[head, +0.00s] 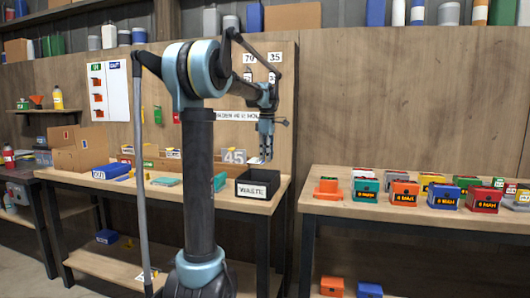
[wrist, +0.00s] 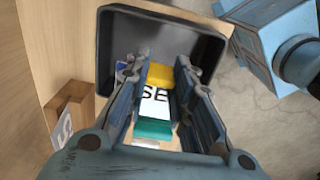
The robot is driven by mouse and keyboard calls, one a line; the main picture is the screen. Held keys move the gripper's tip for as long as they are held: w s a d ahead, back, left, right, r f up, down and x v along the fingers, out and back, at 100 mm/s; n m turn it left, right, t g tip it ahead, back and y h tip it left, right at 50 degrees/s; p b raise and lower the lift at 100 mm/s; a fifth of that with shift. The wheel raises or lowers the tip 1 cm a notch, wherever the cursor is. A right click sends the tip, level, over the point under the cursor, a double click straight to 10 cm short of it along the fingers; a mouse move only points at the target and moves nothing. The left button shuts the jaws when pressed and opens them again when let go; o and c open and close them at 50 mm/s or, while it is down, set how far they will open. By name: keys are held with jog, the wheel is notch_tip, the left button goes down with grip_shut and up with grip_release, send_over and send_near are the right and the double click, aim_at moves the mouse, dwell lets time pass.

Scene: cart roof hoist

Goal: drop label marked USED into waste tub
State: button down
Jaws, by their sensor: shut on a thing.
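The black tub with a white WASTE sign (head: 252,190) stands at the right end of the left bench. My gripper (head: 266,158) points down just above it. In the wrist view my gripper (wrist: 157,72) is shut on a white label (wrist: 155,103) with dark letters, of which only part shows. A yellow piece (wrist: 160,75) and a teal piece (wrist: 153,130) adjoin the white face; I cannot tell whether they belong to it. The dark open tub (wrist: 200,40) lies beyond the fingertips. The held label is too small to make out in the head view.
A sign reading 45 (head: 234,157) stands left of the tub. A blue box (head: 103,173) and a cardboard box (head: 80,150) are further left. The right bench (head: 400,205) carries several coloured boxes. A wooden panel with hooks and number tags rises behind the tub.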

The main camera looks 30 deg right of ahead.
jog(key=shift+f, duration=2.45)
jog(key=c, duration=1.3)
grip_release()
jog(key=shift+o, duration=0.3)
jog(key=o, duration=0.4)
jog(key=shift+r, duration=0.1)
jog(key=shift+r, duration=3.4)
jog(key=shift+r, duration=0.1)
